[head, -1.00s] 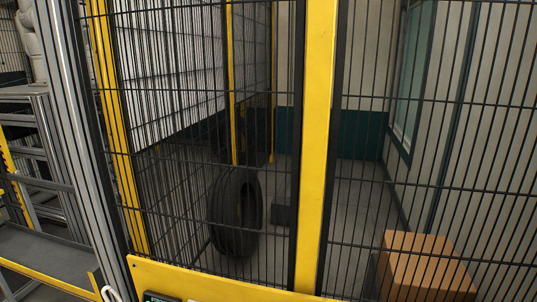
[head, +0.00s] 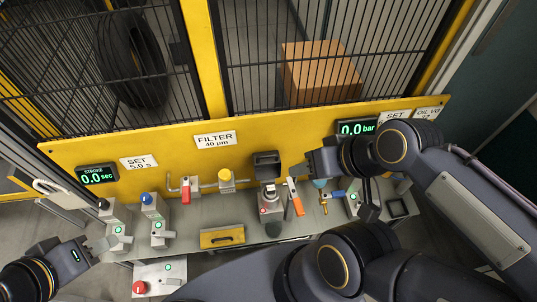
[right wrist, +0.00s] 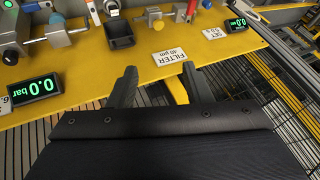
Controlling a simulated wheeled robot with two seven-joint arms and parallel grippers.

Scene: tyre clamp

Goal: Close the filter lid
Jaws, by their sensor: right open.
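A black hollow box-shaped lid (head: 267,162) stands raised in the head view, right of the FILTER 40 µm label. Below it is a grey unit with a red part (head: 269,198), which I take to be the filter body. The lid also shows in the right wrist view (right wrist: 121,32), hollow side visible. My right gripper (head: 314,164) is to the right of the lid, apart from it. In the right wrist view, its fingers (right wrist: 157,75) are spread with nothing between them. My left gripper (head: 91,254) is at the lower left, away from the lid; its finger gap is unclear.
An orange-handled lever (head: 295,197) stands close to the right of the filter body. Red (head: 186,190) and yellow (head: 226,178) valves are to its left. A yellow-and-black handle (head: 222,237) lies in front. The yellow panel (head: 290,130) and mesh fence are behind.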

